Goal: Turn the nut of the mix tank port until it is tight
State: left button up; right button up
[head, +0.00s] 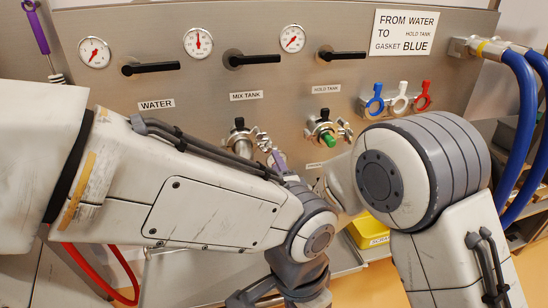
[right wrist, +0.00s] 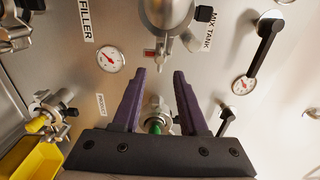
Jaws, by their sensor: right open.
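The mix tank port (head: 240,142) is a metal clamp fitting with a black knob, below the MIX TANK label. Its winged nut (head: 263,143) sticks out to the right. In the right wrist view, which is turned on its side, the mix tank port (right wrist: 165,10) is at the top edge, partly cut off, and the nut (right wrist: 190,42) sits just below it. My right gripper (right wrist: 160,74) is open and empty, its two purple fingers pointing at the nut and apart from it. In the head view only a bit of it (head: 278,160) shows, close to the nut. My left gripper is out of view.
The hold tank port (head: 327,130) with a green part is right of the mix tank port; in the wrist view it (right wrist: 157,122) shows between the fingers. Black valve levers (head: 250,60) and gauges are above. A yellow bin (head: 370,232) and blue hoses (head: 525,100) are at right.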

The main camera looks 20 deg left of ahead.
aim_at(271, 150)
jog(key=p+x, duration=0.1)
jog(key=x, duration=0.3)
jog(key=shift+r, duration=0.1)
jog(key=b+x, duration=0.1)
jog(key=x, duration=0.3)
grip_shut()
